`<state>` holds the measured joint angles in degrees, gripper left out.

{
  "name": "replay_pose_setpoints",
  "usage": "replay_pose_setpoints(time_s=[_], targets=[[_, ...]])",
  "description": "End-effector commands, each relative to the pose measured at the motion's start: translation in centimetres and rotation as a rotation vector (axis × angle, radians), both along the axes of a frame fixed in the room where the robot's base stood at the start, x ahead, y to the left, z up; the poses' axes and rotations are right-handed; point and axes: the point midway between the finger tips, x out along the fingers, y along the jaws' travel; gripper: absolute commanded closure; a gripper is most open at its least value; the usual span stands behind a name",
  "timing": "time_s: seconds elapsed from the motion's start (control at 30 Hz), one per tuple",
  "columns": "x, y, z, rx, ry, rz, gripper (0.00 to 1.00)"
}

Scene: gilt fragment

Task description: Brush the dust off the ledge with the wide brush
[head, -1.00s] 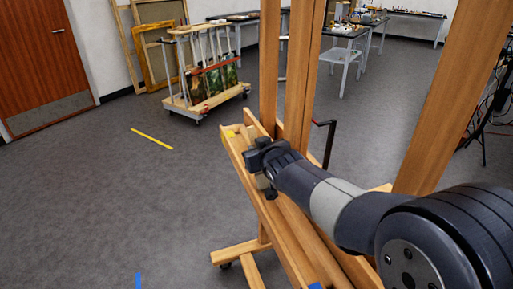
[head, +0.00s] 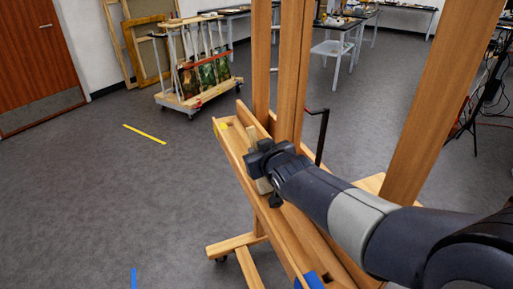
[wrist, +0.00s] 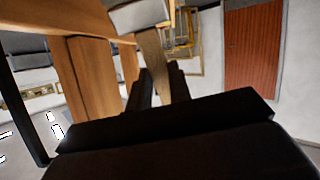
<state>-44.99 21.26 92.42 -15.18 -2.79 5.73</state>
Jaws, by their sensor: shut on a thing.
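The wooden ledge (head: 232,155) of the easel runs from the far left toward the lower right in the head view. My gripper (head: 262,158) is over its far half, shut on the wide brush. A pale part of the brush (head: 263,186) shows below the gripper, low by the ledge. In the wrist view the brush's wooden part (wrist: 153,62) passes between my dark fingers (wrist: 161,86), with a pale broad part at the top. I cannot tell whether the bristles touch the ledge. No dust can be made out.
Yellow tape (head: 222,127) marks the ledge's far end and blue tape (head: 310,280) its near part. Easel posts (head: 292,75) rise behind the gripper, with a dark crank (head: 321,135) beside them. A painting cart (head: 195,95) stands farther back. Open floor lies left.

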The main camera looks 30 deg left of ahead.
Motion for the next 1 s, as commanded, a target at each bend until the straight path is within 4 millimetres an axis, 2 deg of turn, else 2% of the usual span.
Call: replay_pose_setpoints(time_s=[0.17, 0.57, 1.0], targets=[[-0.6, -0.7, -0.1, -0.001, 0.001, 0.000, 1.00], [-0.6, -0.7, 0.1, -0.003, 0.003, -0.001, 1.00], [-0.6, -0.7, 4.6, -0.001, 0.001, 0.000, 1.00]])
